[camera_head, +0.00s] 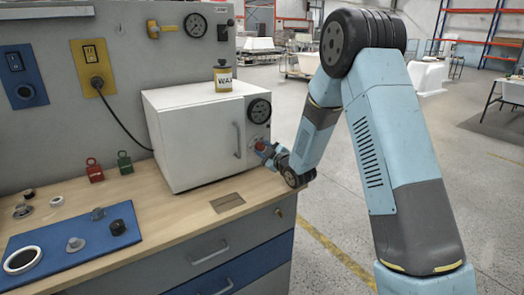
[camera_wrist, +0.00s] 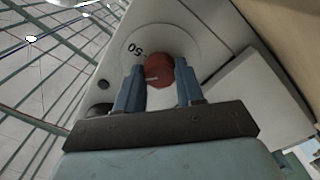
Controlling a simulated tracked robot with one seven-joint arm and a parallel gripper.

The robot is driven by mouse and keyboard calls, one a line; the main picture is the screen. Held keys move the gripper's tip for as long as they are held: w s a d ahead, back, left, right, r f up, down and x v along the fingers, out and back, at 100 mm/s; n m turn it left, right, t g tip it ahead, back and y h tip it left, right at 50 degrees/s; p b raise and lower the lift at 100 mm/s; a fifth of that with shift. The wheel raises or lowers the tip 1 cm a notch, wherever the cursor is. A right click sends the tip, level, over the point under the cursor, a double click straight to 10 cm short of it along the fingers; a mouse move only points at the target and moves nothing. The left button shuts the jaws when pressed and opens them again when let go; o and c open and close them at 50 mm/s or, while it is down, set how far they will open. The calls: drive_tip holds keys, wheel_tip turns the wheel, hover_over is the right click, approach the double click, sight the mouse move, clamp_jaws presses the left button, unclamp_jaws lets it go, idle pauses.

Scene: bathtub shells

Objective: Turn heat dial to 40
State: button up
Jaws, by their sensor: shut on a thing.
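The heat dial (camera_wrist: 158,71) is a round red knob with a pale pointer mark, on a white disc with printed numbers. In the wrist view "50" shows at the disc's upper left; other numbers are hidden or unreadable. My gripper (camera_wrist: 160,88) has its two blue fingers on either side of the knob, shut on it. In the head view the white oven (camera_head: 195,135) stands on the bench, and my gripper (camera_head: 262,147) is at the lower right of its front, at the red knob (camera_head: 261,146).
A wax tin (camera_head: 223,78) stands on the oven. The wooden bench (camera_head: 150,195) carries red and green padlocks (camera_head: 94,170) and a blue mat (camera_head: 40,240) with several small parts. The floor right of the bench is open.

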drive_tip(key=shift+s+f, duration=0.1)
drive_tip(key=shift+c, duration=0.8)
drive_tip(key=shift+a+f+n, duration=0.1)
drive_tip(key=shift+n, duration=1.2)
drive_tip(key=o, duration=0.8)
drive_tip(key=shift+o, duration=1.2)
drive_tip(key=v, duration=1.3)
drive_tip(key=shift+s+d, duration=0.3)
